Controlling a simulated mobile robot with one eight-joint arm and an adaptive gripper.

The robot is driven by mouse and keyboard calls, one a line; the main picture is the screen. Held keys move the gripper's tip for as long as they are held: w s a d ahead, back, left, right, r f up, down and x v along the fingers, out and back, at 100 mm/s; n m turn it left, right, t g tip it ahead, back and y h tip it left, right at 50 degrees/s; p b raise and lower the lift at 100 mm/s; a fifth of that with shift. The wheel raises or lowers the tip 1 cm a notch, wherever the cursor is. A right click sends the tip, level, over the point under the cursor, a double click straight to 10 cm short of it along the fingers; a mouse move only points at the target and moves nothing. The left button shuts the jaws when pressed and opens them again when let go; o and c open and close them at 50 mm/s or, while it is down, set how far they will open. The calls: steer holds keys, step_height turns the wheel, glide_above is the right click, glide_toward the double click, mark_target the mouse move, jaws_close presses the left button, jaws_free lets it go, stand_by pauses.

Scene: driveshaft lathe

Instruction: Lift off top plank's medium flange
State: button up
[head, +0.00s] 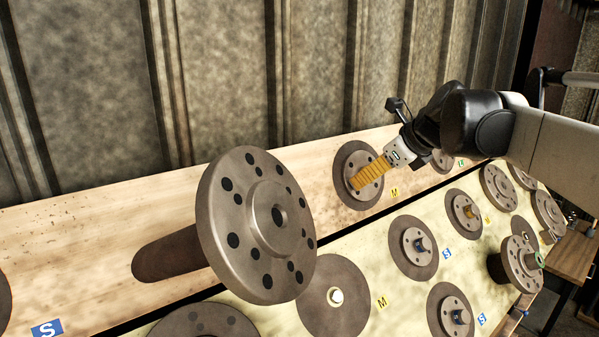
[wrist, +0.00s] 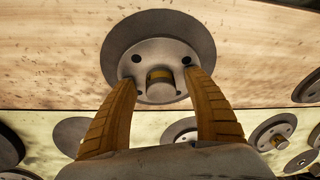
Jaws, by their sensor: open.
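The medium flange on the top plank (head: 360,159) is a round grey plate with bolt holes, set against a larger dark disc. A yellow M label (head: 395,191) is beside it. In the wrist view the flange (wrist: 150,46) faces me, with a short central stub (wrist: 159,78) that has a yellow-brown band. My gripper (head: 358,183) is open, its yellow ridged fingers reaching over the flange in the head view. In the wrist view my gripper (wrist: 158,80) has one fingertip on each side of the stub, with visible gaps. Whether the tips touch the plate is unclear.
A large flanged shaft (head: 255,225) juts out toward the camera, left of the flange. The lower yellow plank (head: 395,285) carries several flanges and discs with S and M labels. A corrugated metal wall (head: 310,70) stands behind the top plank.

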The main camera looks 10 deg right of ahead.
jaws_close()
steer(key=shift+s, duration=0.1)
steer(key=shift+d+r, duration=0.1)
steer(key=s+d+f+p+v, duration=0.1)
steer(key=p+v, duration=0.4)
steer(key=v, duration=0.6)
steer(key=shift+s+d, duration=0.2)
steer(key=shift+d, duration=0.05)
stand_by(1.3)
steer(key=shift+f, duration=0.1)
